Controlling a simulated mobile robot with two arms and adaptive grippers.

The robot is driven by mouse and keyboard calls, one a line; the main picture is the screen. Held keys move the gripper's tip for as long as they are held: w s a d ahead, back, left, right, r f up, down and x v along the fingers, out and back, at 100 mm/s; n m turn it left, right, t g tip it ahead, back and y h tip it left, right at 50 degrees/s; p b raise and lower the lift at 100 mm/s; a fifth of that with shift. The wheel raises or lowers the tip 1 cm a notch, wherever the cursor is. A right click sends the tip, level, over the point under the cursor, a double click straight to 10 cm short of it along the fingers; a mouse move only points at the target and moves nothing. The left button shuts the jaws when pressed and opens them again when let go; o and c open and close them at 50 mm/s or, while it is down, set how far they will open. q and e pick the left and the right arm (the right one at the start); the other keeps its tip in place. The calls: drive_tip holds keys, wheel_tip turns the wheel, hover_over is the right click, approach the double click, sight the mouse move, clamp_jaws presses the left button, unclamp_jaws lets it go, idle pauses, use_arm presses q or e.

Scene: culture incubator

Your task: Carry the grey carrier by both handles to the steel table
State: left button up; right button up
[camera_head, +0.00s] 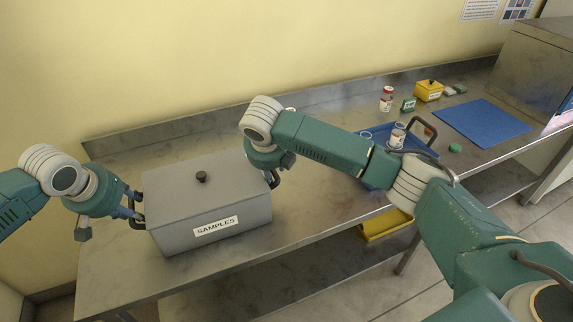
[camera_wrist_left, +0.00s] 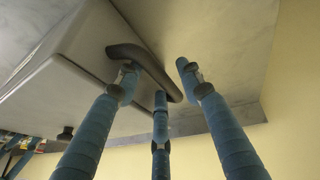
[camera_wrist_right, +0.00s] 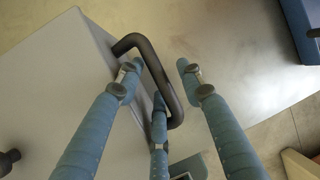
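The grey carrier (camera_head: 205,203), a lidded box labelled SAMPLES with a black knob, stands on the steel table (camera_head: 310,215) in the head view. My left gripper (camera_head: 137,211) is at its left handle. In the left wrist view that dark handle (camera_wrist_left: 150,65) passes between the spread fingers of my left gripper (camera_wrist_left: 160,85). My right gripper (camera_head: 275,178) is at the right handle, mostly hidden by my wrist. In the right wrist view the right handle (camera_wrist_right: 158,78) lies between the spread fingers of my right gripper (camera_wrist_right: 160,85). Neither gripper is closed on a handle.
To the right on the table are a blue tray (camera_head: 376,180) with a jar (camera_head: 397,136), a red-and-white jar (camera_head: 387,99), a green box (camera_head: 408,104), a yellow box (camera_head: 429,91) and a blue mat (camera_head: 482,122). A yellow bin (camera_head: 385,224) is below.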

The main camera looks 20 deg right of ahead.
drive_tip(key=shift+r, duration=0.1)
use_arm(q)
drive_tip(key=v, duration=1.1)
use_arm(e)
drive_tip(key=v, duration=1.2)
